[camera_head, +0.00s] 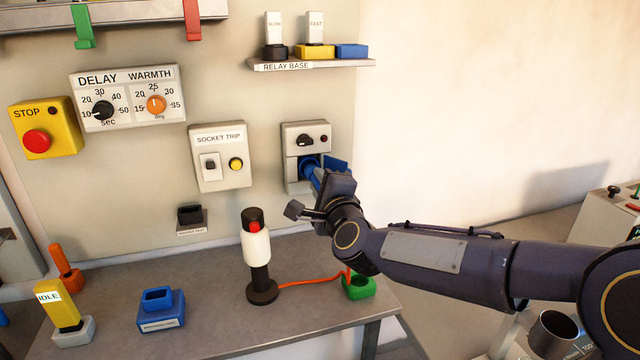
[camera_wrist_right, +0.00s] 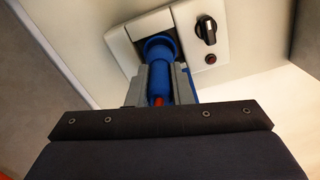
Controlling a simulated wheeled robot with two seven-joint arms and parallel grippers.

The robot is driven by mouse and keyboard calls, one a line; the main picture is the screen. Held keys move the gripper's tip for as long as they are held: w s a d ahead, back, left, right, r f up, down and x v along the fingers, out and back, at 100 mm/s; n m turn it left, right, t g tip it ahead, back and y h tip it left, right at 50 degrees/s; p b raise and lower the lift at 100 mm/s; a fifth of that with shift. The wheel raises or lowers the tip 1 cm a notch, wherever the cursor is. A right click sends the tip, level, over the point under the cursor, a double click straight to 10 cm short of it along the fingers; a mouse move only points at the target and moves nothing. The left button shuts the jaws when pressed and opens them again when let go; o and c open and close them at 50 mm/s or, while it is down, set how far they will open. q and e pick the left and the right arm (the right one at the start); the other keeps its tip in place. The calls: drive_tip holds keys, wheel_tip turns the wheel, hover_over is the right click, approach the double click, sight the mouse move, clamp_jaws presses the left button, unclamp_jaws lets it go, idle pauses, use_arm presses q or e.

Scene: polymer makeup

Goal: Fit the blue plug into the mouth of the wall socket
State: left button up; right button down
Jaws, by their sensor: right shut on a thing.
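The wall socket (camera_head: 291,174) is a pale box on the wall with a black knob, a small dark red lamp and a blue mouth low on its face. It also shows in the right wrist view (camera_wrist_right: 128,30). The blue plug (camera_head: 316,178) is between the jaws of my right gripper (camera_head: 327,185), which is shut on it. In the right wrist view the plug (camera_wrist_right: 158,75) points at the blue ring of the mouth and its front meets or overlaps it. I cannot tell how deep it sits. My left gripper is not in view.
The socket trip box (camera_head: 221,180) is on the wall to the left. A relay shelf (camera_head: 340,64) is above. On the bench (camera_head: 205,270) stand a white-and-black device (camera_head: 257,245) with an orange cord, a green holder (camera_head: 358,287) and a blue holder (camera_head: 162,312).

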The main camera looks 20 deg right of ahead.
drive_tip(key=shift+b, duration=0.35)
idle(0.6)
drive_tip(key=shift+w, duration=1.5)
drive_tip(key=c, duration=1.2)
unclamp_jaws()
drive_tip(key=s+b, duration=0.1)
drive_tip(key=s, duration=0.6)
drive_tip(key=shift+s, duration=0.4)
